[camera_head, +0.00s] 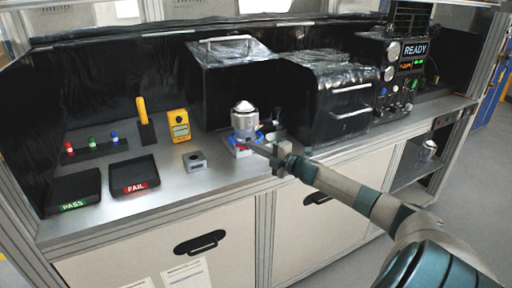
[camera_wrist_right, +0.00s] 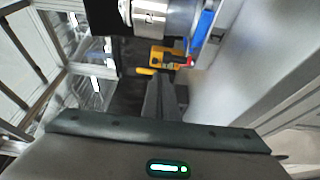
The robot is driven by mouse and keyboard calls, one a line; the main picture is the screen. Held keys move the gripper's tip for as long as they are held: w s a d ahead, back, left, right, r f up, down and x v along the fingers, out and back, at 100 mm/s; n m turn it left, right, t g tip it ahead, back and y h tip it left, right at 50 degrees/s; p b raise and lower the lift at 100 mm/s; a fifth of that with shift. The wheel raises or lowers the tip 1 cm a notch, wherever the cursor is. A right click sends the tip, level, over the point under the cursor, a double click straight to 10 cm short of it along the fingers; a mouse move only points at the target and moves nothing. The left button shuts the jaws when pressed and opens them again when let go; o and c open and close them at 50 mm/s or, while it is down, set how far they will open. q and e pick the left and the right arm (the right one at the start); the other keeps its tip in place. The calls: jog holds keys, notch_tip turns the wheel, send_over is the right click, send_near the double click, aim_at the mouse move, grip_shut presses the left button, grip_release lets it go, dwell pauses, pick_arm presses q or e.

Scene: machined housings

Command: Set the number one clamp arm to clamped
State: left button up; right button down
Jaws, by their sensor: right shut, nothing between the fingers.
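A silver machined housing (camera_head: 244,118) sits upright on a fixture with blue and white parts (camera_head: 236,148) on the bench. The housing also shows at the top of the right wrist view (camera_wrist_right: 150,14), with a blue part (camera_wrist_right: 203,32) beside it that may be a clamp arm. The clamp arm's number and position are too small to tell. My right gripper (camera_head: 254,147) is at the front right of the fixture, shut and empty. Its fingers (camera_wrist_right: 166,88) point toward the fixture area in the wrist view; contact cannot be told. My left gripper is out of view.
Black PASS (camera_head: 88,178) and FAIL (camera_head: 152,167) trays lie at left, near a grey block (camera_head: 194,161) and a yellow meter (camera_head: 179,125). Black-covered boxes stand behind the fixture. A READY panel (camera_head: 414,50) is at right. Another housing (camera_head: 427,150) stands on a side shelf.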

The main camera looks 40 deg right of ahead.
jog(key=s+d+b, duration=0.2)
jog(key=d+f, duration=0.1)
jog(key=d, duration=0.1)
jog(key=shift+s+b, duration=0.4)
jog(key=s+d, duration=0.1)
jog(key=d+b, duration=0.1)
jog(key=s+d+b, duration=0.1)
jog(key=shift+s+d+r, duration=0.25)
jog(key=shift+s+d, duration=0.05)
jog(key=shift+d, duration=0.05)
jog(key=shift+s+d+r, duration=0.1)
jog(key=shift+s+d, duration=0.1)
jog(key=shift+d, duration=0.15)
